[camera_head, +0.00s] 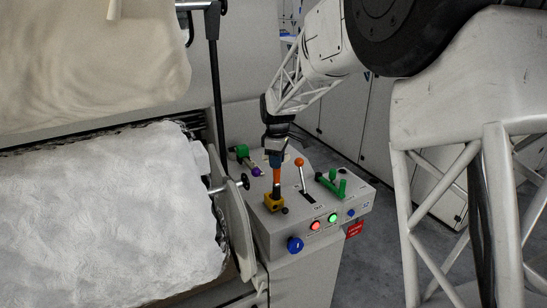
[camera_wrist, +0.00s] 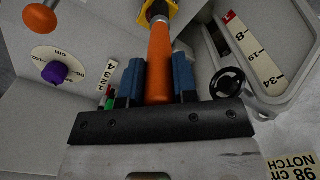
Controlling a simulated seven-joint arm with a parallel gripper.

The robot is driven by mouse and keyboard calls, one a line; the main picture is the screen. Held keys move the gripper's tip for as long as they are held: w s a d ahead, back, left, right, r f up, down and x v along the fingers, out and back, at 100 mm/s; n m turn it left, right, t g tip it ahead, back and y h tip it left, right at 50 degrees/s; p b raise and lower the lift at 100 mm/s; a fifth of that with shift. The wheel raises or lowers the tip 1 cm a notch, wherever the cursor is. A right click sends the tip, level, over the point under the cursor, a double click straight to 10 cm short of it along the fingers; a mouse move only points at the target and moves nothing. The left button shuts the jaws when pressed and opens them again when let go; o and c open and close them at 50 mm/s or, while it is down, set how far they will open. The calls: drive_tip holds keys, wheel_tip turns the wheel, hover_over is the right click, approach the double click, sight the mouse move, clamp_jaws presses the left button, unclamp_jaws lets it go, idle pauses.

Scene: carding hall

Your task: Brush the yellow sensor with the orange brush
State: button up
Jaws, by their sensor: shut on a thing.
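My gripper (camera_head: 275,158) points down over the sloping grey control box and is shut on the orange brush (camera_head: 277,177). In the wrist view the orange brush handle (camera_wrist: 160,62) stands between the two blue fingers of my gripper (camera_wrist: 158,78). The brush is nearly upright, with its dark end downward. The yellow sensor (camera_head: 274,203) sits on the box top directly below the brush. It also shows in the wrist view (camera_wrist: 172,8) at the top edge, partly hidden behind the brush end. The dark end overlaps the sensor in both views; I cannot tell whether they touch.
An orange-knobbed lever (camera_head: 299,162) stands just right of the brush, with a green handle (camera_head: 330,184) beyond. A purple knob (camera_head: 256,171) and a black handwheel (camera_head: 245,181) lie left. Lit buttons (camera_head: 315,225) line the front. White fleece (camera_head: 110,215) fills the left.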

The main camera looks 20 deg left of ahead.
drive_tip(key=shift+w+a, duration=1.7)
wheel_tip(320, 180, up, 8)
drive_tip(key=shift+s+r, duration=0.1)
drive_tip(key=shift+r, duration=0.05)
idle(0.6)
drive_tip(key=shift+s, duration=0.1)
idle(0.5)
drive_tip(key=shift+f, duration=0.2)
